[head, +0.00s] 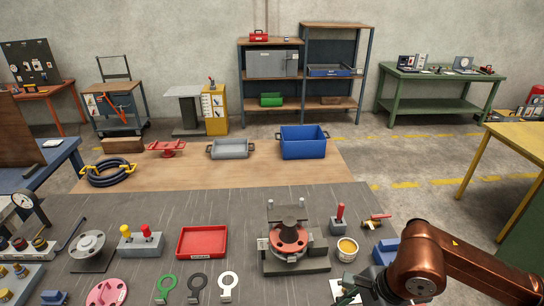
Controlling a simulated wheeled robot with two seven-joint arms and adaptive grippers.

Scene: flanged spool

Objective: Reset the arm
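My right arm is copper-coloured and comes in from the right at the bottom. Its dark gripper (358,288) is low in the frame, near the front of the grey work surface (350,203). The gripper is partly cut off and small, so I cannot tell whether its fingers are open or hold anything. My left arm and gripper are not in view.
A yellow-filled cup (347,247), a red-handled block (338,221) and a blue block (386,250) are close to the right arm. A red tray (203,242), switch box (140,243) and coloured ring tags (197,286) lie left. A blue bin (303,143) stands behind.

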